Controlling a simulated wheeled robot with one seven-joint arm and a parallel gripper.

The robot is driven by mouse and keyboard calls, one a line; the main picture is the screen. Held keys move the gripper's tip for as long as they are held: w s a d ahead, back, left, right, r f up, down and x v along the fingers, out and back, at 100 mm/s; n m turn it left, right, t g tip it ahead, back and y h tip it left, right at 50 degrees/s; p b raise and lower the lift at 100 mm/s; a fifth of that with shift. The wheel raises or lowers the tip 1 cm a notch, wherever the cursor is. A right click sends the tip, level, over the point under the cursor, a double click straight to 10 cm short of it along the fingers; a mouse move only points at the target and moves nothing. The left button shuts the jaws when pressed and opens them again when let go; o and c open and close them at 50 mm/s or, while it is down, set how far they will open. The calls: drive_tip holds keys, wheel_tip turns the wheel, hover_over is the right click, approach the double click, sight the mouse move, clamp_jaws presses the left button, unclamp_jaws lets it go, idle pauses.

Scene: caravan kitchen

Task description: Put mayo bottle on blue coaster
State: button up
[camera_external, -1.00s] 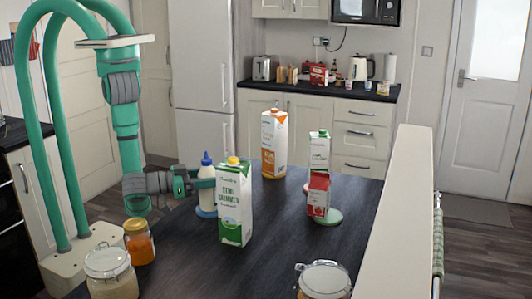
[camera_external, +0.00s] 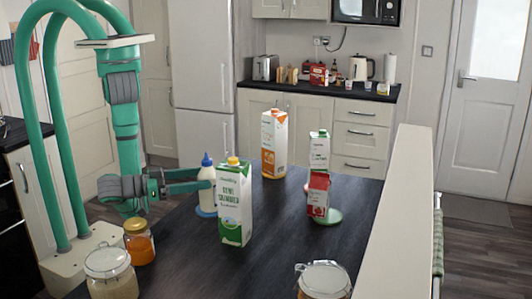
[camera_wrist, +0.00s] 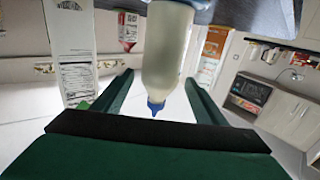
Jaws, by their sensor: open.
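The mayo bottle (camera_external: 206,186), white with a blue cap, stands upright on the blue coaster (camera_external: 205,213) on the dark table. Only the coaster's rim shows under it. In the upside-down wrist view the bottle (camera_wrist: 166,45) hangs cap-down, between the two fingertips. My gripper (camera_external: 203,178) is open and comes level from the left. Its fingers, seen in the wrist view (camera_wrist: 160,78), are spread wide either side of the bottle, with gaps on both sides. The palm is well back from the bottle.
A green-and-white carton (camera_external: 234,203) stands close right of the bottle. An orange-and-white carton (camera_external: 274,144) is behind. A small red carton (camera_external: 318,194) is by a green coaster (camera_external: 328,218). Jars (camera_external: 138,242) stand at the near left. The table's middle right is clear.

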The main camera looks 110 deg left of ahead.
drive_tip(key=v, duration=0.5)
idle(0.5)
